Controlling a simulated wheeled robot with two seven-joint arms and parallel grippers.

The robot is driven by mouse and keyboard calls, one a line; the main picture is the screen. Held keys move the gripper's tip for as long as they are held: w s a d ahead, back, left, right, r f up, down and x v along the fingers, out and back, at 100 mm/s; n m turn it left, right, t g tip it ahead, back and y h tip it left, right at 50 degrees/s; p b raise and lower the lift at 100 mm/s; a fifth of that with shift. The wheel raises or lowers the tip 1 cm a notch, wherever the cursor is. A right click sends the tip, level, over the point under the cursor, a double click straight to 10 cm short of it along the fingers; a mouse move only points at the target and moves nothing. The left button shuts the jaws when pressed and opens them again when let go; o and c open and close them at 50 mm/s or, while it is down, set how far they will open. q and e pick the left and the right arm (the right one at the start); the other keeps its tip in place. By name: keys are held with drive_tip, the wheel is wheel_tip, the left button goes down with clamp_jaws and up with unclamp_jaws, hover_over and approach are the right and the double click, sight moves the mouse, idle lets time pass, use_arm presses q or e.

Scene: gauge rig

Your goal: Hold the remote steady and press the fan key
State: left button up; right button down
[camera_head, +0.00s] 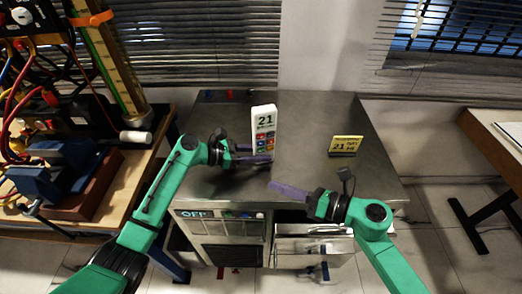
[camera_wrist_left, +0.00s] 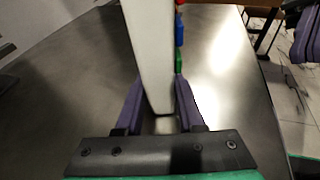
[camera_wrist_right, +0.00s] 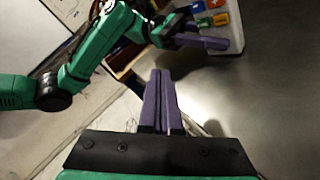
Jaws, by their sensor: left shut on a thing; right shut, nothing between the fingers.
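The remote (camera_head: 264,124) is a white upright slab with a display reading 21 and several coloured keys. It stands on the metal cabinet top. My left gripper (camera_head: 262,158) is shut on its lower part; in the left wrist view the remote (camera_wrist_left: 152,60) sits between the purple fingers (camera_wrist_left: 155,112). My right gripper (camera_head: 272,188) is shut and empty, in front of the remote and lower right, apart from it. In the right wrist view its fingers (camera_wrist_right: 160,100) are together, and the remote's keys (camera_wrist_right: 215,12) show at the top. I cannot tell which key is the fan key.
A yellow card (camera_head: 345,145) reading 21 stands on the cabinet top (camera_head: 310,110) to the right. The cabinet front has a display reading OFF (camera_head: 194,214) and an open drawer (camera_head: 312,232). A cluttered workbench (camera_head: 110,185) is at left, another table (camera_head: 500,140) at right.

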drive_tip(key=w+a, duration=0.1)
drive_tip(key=w, duration=0.4)
drive_tip(key=w+a, duration=0.1)
drive_tip(key=w, duration=0.2)
drive_tip(key=shift+w+a, duration=0.25)
drive_tip(key=shift+a, duration=0.05)
drive_tip(key=shift+w, duration=0.1)
idle(1.6)
drive_tip(key=shift+w+a, duration=0.1)
drive_tip(key=shift+w, duration=0.15)
drive_tip(key=shift+w+a, duration=0.1)
drive_tip(key=shift+w, duration=0.3)
idle(0.7)
drive_tip(key=shift+s+d, duration=0.25)
drive_tip(key=shift+s, duration=0.55)
drive_tip(key=shift+s+d, duration=0.25)
drive_tip(key=shift+s, duration=0.55)
drive_tip(key=shift+s+d, duration=0.25)
drive_tip(key=shift+s, duration=0.6)
drive_tip(key=shift+s+d, duration=0.25)
drive_tip(key=shift+s, duration=0.55)
